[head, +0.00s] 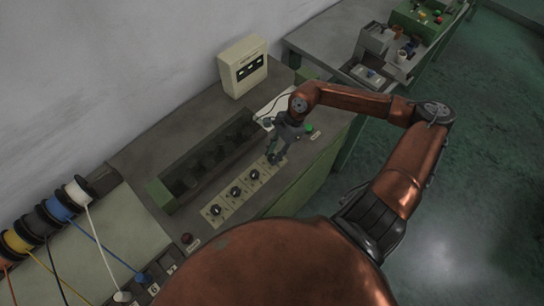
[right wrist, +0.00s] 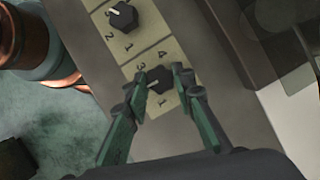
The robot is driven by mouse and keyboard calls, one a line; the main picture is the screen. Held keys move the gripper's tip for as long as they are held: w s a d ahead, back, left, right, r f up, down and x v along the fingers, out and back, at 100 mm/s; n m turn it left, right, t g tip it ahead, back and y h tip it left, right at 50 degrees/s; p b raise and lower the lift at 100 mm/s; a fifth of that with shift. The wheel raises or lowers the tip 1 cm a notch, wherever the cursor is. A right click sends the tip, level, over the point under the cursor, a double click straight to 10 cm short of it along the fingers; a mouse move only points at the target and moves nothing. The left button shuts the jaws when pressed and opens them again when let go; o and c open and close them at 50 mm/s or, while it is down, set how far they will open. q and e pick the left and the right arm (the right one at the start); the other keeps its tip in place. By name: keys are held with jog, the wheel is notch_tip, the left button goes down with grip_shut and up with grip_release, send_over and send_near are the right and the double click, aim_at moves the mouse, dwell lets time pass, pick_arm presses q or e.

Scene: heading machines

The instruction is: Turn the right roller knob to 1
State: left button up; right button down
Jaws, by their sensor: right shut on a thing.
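The right roller knob (right wrist: 160,79) is a small black knob on a pale panel strip, with the numbers 1, 3 and 4 readable around it in the right wrist view. A pale mark shows on its left side; I cannot tell which number it points at. My right gripper (right wrist: 162,80) is shut on this knob, one finger on each side. In the head view my right gripper (head: 272,158) reaches down to the far end of the row and hides most of this knob. My left gripper is not in view.
Several similar knobs (head: 235,192) stand along the panel strip, one close beside in the right wrist view (right wrist: 122,16). A dark slotted trough (head: 205,160) lies behind the strip. A cream meter box (head: 243,67), a green button (head: 309,128) and wire spools (head: 77,191) are also around.

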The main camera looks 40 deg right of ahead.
jog(key=n+g+b, duration=0.1)
jog(key=n+b, duration=0.2)
jog(key=n+g+b, duration=0.1)
jog(key=n+b, duration=0.2)
jog(key=n+g+b, duration=0.1)
jog(key=n+b, duration=0.2)
jog(key=shift+w+a+f+h, duration=0.1)
jog(key=shift+w+f+h, duration=0.2)
jog(key=shift+h, duration=0.1)
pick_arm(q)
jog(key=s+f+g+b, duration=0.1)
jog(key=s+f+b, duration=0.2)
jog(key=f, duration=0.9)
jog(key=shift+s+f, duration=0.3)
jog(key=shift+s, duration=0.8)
pick_arm(e)
jog(key=shift+r+n+g+h, duration=0.2)
jog(key=shift+n+g, duration=0.15)
jog(key=shift+n, duration=0.5)
jog(key=shift+r+n+g+h, duration=0.1)
jog(key=shift+n+g+h, duration=0.2)
jog(key=shift+n, duration=0.55)
jog(key=c, duration=1.6)
grip_release()
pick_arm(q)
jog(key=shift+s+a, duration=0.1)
pick_arm(e)
jog(key=shift+r, duration=0.1)
